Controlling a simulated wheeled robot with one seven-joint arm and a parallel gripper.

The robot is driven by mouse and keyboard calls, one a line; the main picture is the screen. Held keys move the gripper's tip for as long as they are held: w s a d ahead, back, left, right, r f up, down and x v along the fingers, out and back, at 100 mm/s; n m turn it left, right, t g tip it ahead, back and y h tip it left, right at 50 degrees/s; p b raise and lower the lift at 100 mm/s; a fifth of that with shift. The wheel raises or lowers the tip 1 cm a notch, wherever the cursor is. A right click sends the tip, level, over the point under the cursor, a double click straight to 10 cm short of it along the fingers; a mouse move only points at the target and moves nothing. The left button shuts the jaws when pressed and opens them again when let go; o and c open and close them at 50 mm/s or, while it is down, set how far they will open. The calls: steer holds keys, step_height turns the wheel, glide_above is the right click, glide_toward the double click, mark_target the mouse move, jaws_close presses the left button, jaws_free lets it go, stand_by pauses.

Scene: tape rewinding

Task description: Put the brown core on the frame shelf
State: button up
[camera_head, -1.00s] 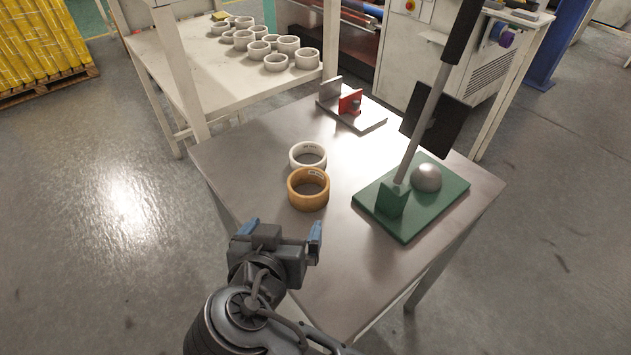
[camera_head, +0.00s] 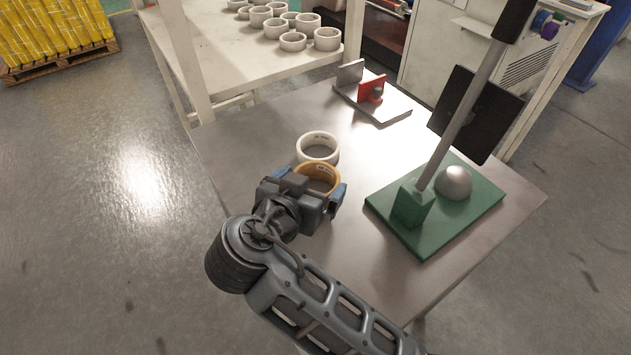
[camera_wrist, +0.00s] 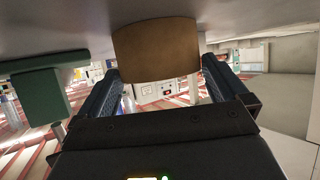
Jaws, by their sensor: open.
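The brown core (camera_head: 319,167) is an orange-brown ring lying flat on the grey metal table (camera_head: 250,130). In the wrist view the brown core (camera_wrist: 155,50) stands between the two fingers. My gripper (camera_head: 311,181) is open, with one blue-tipped finger on each side of the core. Its body hides the near side of the core in the head view. I cannot tell whether either finger touches it. The white framed shelf (camera_head: 200,62) stands behind the table at upper left and carries several pale cores.
A white core (camera_head: 318,138) lies right behind the brown one. A green stand (camera_head: 450,232) with a slanted pole and dark panel stands to the right. A small metal bracket with a red block (camera_head: 371,88) is at the back. The table's left part is clear.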

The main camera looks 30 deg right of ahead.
steer(key=shift+w+d+f, duration=0.25)
steer(key=shift+d+f, duration=0.05)
steer(key=shift+d, duration=0.05)
steer(key=c, duration=0.8)
